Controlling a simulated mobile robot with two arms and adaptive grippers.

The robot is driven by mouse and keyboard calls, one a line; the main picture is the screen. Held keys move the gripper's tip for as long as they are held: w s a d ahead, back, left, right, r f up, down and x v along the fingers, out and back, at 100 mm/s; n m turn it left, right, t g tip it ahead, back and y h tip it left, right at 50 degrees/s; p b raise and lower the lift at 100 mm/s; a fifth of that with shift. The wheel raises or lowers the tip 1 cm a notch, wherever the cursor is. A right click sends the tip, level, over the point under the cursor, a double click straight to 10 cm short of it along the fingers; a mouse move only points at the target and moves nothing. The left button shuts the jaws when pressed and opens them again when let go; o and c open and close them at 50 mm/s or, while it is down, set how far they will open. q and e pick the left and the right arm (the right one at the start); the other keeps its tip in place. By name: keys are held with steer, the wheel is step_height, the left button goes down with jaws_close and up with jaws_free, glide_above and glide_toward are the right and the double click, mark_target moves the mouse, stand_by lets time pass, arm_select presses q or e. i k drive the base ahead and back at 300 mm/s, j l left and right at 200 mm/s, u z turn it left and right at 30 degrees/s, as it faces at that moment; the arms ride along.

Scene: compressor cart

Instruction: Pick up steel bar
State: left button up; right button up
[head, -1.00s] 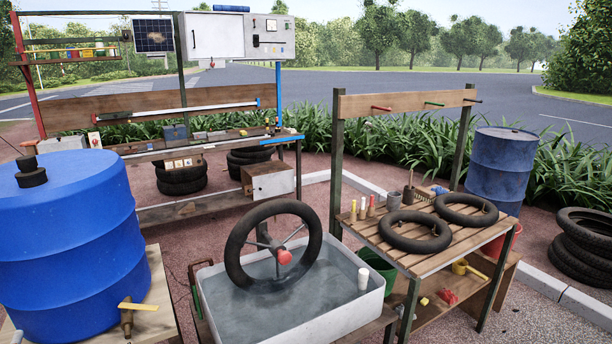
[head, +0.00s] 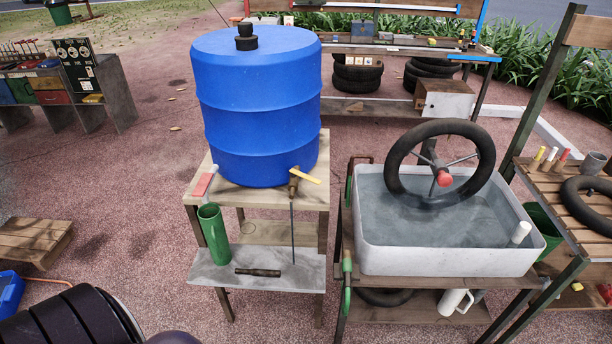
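I cannot single out the steel bar with certainty. A short dark bar (head: 258,272) lies flat on the grey lower shelf in front of the blue barrel, near the shelf's front edge. A thin dark upright line (head: 293,232) runs from below the barrel's tap down to the same shelf; I cannot tell whether it is a rod or a stream. Neither of my grippers is in view.
The blue barrel (head: 255,110) stands on a wooden stand. A white water basin (head: 450,262) with a wheel stands to the right. A black ribbed cylinder (head: 75,322) fills the bottom left corner.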

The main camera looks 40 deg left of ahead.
mark_target(273, 273)
steer(key=u, duration=1.5)
